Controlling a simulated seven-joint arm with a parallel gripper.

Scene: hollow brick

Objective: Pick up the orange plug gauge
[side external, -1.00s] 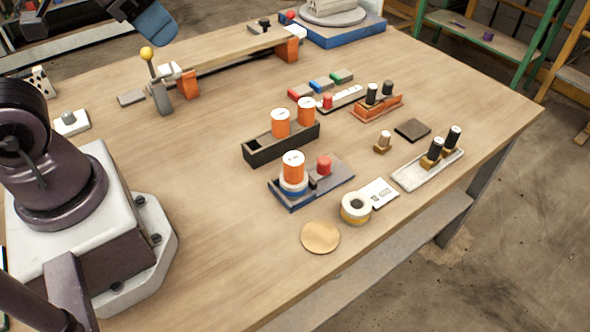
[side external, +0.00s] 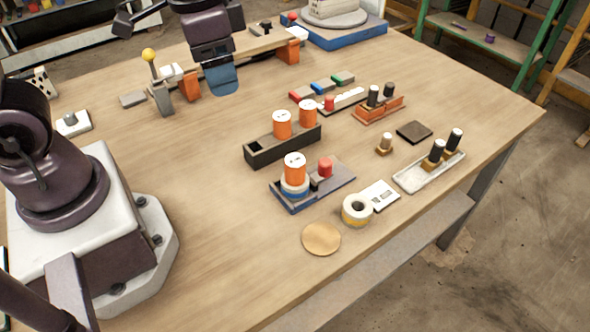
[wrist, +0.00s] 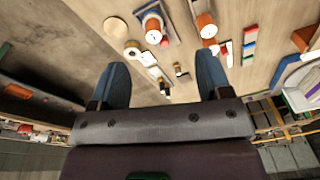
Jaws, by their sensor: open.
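Several orange cylinders with white tops stand on the bench, and I cannot tell which is the plug gauge. In the side view, one orange cylinder (side external: 295,168) stands in a white ring on a blue base (side external: 333,184). Two more, a left one (side external: 282,124) and a right one (side external: 308,112), stand upright in a dark slotted block (side external: 262,156). My gripper (side external: 221,82) is above the back of the bench, left of and apart from them. In the wrist view, my gripper (wrist: 162,75) is open with nothing between its blue fingers. An orange cylinder (wrist: 153,25) shows beyond the fingers.
A red-capped peg (side external: 325,167) shares the blue base. A tape roll (side external: 356,209), tan disc (side external: 321,239) and white tray (side external: 412,178) with black-topped pegs lie nearer the front edge. A yellow-knobbed lever (side external: 149,56) stands near my gripper. The left-middle bench is clear.

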